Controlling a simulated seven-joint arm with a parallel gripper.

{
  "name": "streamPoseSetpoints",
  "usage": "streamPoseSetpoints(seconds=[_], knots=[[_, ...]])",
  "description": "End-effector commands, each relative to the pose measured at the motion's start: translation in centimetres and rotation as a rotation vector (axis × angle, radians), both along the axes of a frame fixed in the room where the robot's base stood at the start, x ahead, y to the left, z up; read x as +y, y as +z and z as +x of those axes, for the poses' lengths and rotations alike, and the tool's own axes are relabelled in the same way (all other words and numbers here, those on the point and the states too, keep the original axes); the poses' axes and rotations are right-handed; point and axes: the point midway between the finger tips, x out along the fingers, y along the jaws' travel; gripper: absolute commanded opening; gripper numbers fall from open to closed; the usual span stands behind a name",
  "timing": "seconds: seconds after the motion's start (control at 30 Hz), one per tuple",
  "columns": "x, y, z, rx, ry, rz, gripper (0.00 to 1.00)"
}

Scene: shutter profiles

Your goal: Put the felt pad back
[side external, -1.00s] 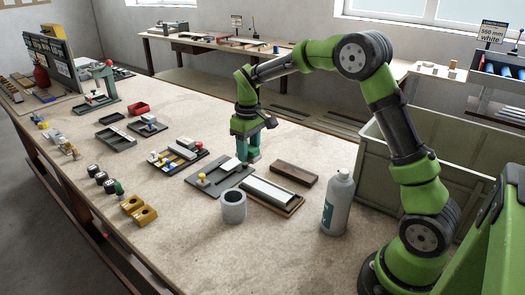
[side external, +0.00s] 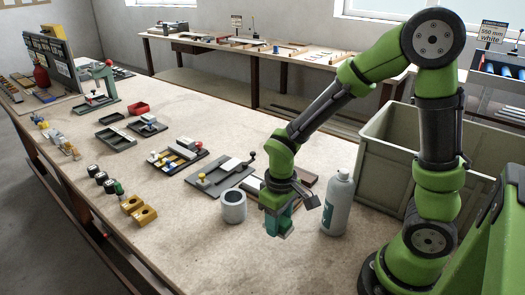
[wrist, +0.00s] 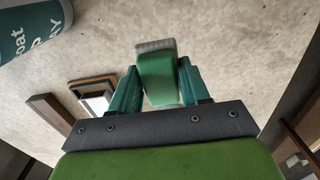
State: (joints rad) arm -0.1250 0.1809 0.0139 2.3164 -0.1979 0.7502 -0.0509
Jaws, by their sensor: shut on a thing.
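My gripper (wrist: 158,85) is shut on a green block with a grey layer at its far end, which looks like the felt pad (wrist: 157,72). Its teal fingers press on the block's two sides. In the side view my gripper (side external: 278,222) is low over the bare front part of the table, left of the bottle and in front of the wooden tray. The held pad is mostly hidden there by the fingers. Whether it touches the table I cannot tell.
A grey bottle (side external: 338,203) stands close on the right. A grey cup (side external: 233,207) stands to the left. A wooden tray (wrist: 73,88) with a white piece and a brown block (wrist: 45,117) lie behind. A dark plate (side external: 207,184) lies farther left.

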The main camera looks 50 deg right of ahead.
Motion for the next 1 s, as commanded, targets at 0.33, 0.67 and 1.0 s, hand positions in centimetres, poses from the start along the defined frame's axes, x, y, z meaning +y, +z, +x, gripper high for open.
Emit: streamPoseSetpoints(seconds=[0.33, 0.67, 1.0], knots=[[0.0, -4.3, 0.0, 0.004, 0.003, -0.001, 0.17], [0.0, -4.9, 0.1, -0.001, 0.002, 0.0, 0.17], [0.0, -5.2, 0.1, -0.001, 0.002, 0.0, 0.71]])
